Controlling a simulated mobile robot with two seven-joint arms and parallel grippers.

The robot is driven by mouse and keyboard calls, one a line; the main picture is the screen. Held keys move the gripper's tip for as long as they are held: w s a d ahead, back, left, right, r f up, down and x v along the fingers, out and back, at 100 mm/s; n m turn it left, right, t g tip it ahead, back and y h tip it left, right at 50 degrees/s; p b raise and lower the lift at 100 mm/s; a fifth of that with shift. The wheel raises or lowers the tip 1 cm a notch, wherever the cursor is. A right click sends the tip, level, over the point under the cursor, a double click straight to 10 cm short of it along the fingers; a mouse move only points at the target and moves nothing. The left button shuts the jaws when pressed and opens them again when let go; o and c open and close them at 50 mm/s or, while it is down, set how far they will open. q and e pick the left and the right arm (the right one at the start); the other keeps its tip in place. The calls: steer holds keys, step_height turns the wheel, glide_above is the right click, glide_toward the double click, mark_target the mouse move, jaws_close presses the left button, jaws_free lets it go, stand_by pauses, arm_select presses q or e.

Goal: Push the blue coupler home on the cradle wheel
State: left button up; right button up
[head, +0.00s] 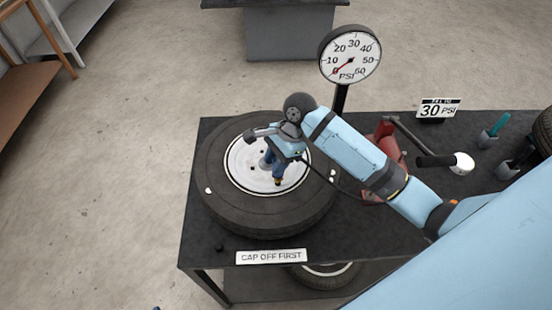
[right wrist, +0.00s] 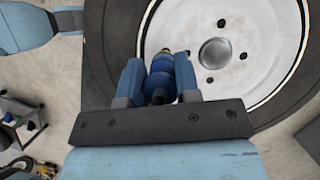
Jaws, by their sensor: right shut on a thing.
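The cradle wheel (head: 220,205) is a black tyre with a white rim, lying flat on the dark table. In the right wrist view the blue coupler (right wrist: 161,76) sits between the two fingers of my right gripper (right wrist: 158,82). The valve stem is hidden, so I cannot tell how far the coupler is seated.
A PSI gauge (head: 350,55) on a post has its red needle near the low end. A red pump (head: 385,150) with a black-handled lever stands right of the wheel. Signs read "CAP OFF FIRST" (head: 271,256) and "30 PSI" (head: 438,109). A small black piece (head: 219,247) lies at the table's front left.

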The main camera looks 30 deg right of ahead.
steer(key=shift+f, duration=0.55)
steer(key=o, duration=1)
steer(key=shift+o, duration=0.2)
steer(key=shift+r, duration=3.45)
steer(key=shift+s, duration=0.1)
